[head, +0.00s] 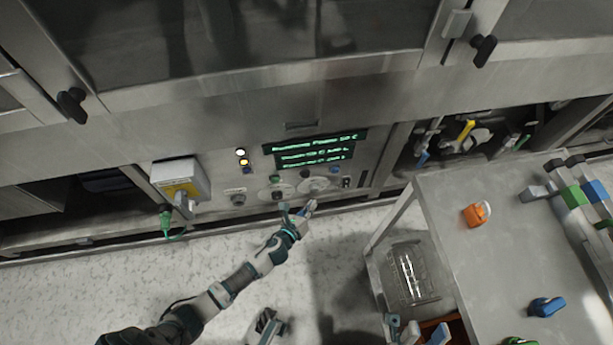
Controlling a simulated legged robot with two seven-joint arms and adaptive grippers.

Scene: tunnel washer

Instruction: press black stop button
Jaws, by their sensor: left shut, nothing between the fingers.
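The washer's control panel (315,160) is in the middle of the head view. Below its green-lit display, a small dark button (304,173) sits between a green button and a blue one; I take it for the black stop button, though its label is too small to read. My left gripper (300,209) reaches up from the lower left to just below the panel's lower controls. It is shut and empty, below the dark button in the picture. I cannot tell whether it touches the panel.
A grey box with a yellow label (181,181) and green plug stands left of the panel. A metal cart (455,230) at the right carries an orange item (477,213) and a blue item (546,306). Speckled floor lies left.

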